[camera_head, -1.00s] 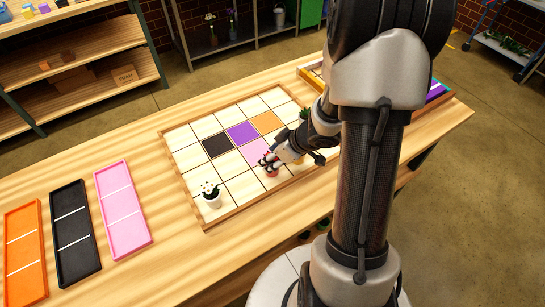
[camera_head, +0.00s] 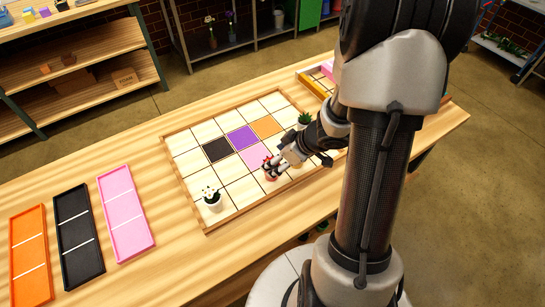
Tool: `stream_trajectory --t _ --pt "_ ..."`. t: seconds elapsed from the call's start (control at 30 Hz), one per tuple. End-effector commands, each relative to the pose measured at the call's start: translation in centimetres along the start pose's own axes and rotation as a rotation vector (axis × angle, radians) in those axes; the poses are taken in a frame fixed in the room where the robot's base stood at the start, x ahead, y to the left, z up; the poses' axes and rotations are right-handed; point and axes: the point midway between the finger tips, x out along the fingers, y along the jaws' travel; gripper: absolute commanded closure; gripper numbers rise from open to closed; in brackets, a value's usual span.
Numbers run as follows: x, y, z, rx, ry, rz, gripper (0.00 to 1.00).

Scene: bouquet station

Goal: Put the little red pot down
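The little red pot (camera_head: 269,176) is small in the picture, on or just above the near part of the gridded board (camera_head: 203,222), below the pink square. Something red shows at its top. My gripper (camera_head: 275,169) is right at the pot, coming from the right, and its fingers partly cover it. I cannot tell whether the fingers touch the pot or how far apart they are. I cannot tell whether the pot's base rests on the board.
A green plant (camera_head: 304,120) stands right of the orange square. Orange (camera_head: 29,255), black (camera_head: 77,235) and pink (camera_head: 125,213) trays lie left. My arm hides the table's right part.

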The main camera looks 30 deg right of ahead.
Motion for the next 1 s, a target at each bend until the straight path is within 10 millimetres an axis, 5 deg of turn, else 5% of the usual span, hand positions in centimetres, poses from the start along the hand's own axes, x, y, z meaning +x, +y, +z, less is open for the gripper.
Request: stream_trajectory --t 0.2,0.5,0.67,0.83,1.0 --pt "-5.3 0.1 -0.3 0.003 0.001 0.002 0.35" --pt "-8.2 0.2 -0.3 -0.003 -0.001 0.013 0.35" --pt "-10.7 3.0 -3.3 -0.025 -0.021 0.194 0.35" --pt "-17.9 5.2 -8.3 0.023 -0.058 0.516 0.35" --pt "-24.8 0.6 -9.8 0.19 -0.089 0.637 0.35"
